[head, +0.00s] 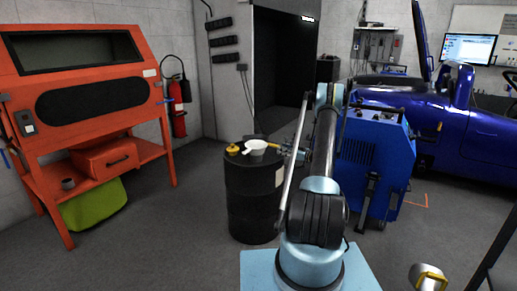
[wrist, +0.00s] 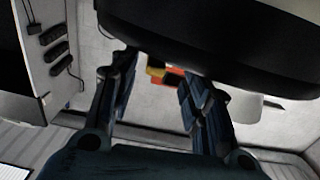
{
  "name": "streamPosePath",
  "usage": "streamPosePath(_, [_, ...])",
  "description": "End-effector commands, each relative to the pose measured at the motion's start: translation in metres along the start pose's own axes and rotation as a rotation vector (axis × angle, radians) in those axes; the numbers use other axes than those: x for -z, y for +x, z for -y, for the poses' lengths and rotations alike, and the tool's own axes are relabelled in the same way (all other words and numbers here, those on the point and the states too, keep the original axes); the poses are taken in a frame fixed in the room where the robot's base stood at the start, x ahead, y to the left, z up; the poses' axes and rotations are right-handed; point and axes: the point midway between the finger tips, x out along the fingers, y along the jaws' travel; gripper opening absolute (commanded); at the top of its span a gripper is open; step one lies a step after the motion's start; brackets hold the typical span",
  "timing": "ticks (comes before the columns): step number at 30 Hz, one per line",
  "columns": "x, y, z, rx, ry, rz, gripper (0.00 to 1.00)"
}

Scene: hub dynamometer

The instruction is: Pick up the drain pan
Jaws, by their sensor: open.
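I cannot identify the drain pan for sure. A white vessel (head: 254,147) with a stubby handle, like a pan or funnel, sits on top of the black drum (head: 250,205). A yellow item (head: 233,150) sits beside it at the left. My gripper (head: 281,149) is small in the head view, at the right side of the drum top, close to the white vessel. In the wrist view, my gripper (wrist: 158,90) has its fingers spread, with nothing between them. A large dark rounded shape (wrist: 210,35) fills the top of that view; I cannot tell what it is.
An orange cabinet (head: 95,95) stands at the left, with a green tub or bag (head: 94,205) beneath it. A blue wheeled machine (head: 375,155) and a blue car (head: 460,130) stand at the right. A fire extinguisher (head: 178,120) hangs at the back. Floor left of the drum is clear.

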Motion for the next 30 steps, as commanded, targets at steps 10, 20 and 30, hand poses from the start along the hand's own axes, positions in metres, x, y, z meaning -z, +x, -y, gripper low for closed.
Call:
streamPosePath(10, [0.000,0.041,0.000,0.000,0.000,0.000,0.43])
streamPosePath(20, [0.003,0.065,-0.003,0.001,0.000,0.000,0.43])
streamPosePath(30, [0.005,0.094,-0.005,-0.001,0.000,0.000,0.43])
